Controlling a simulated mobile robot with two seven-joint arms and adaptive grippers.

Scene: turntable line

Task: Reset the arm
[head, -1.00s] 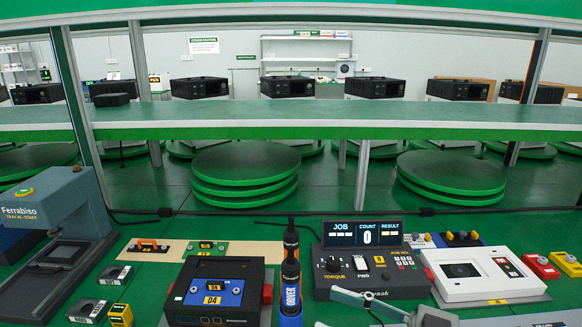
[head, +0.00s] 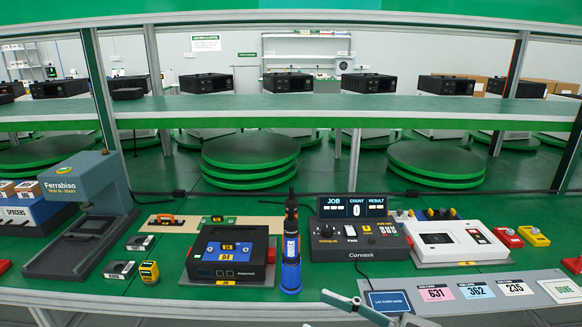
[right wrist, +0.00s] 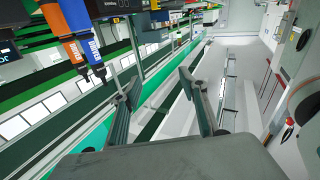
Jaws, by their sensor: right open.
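My right gripper (head: 345,301) shows at the bottom edge of the head view, in front of the table's cards. Most of its arm is below the picture. In the right wrist view the right gripper (right wrist: 160,97) has its two grey fingers spread apart with nothing between them. The green table edge runs behind the fingers, with pale floor to the right. My left gripper is not in the head view.
A blue driver (head: 291,262) stands upright beside a black fixture (head: 230,283). A Corvask control box (head: 358,252) and a white tester (head: 455,243) stand to the right. A grey press (head: 88,205) stands at left. Numbered cards (head: 436,293) lie along the front edge.

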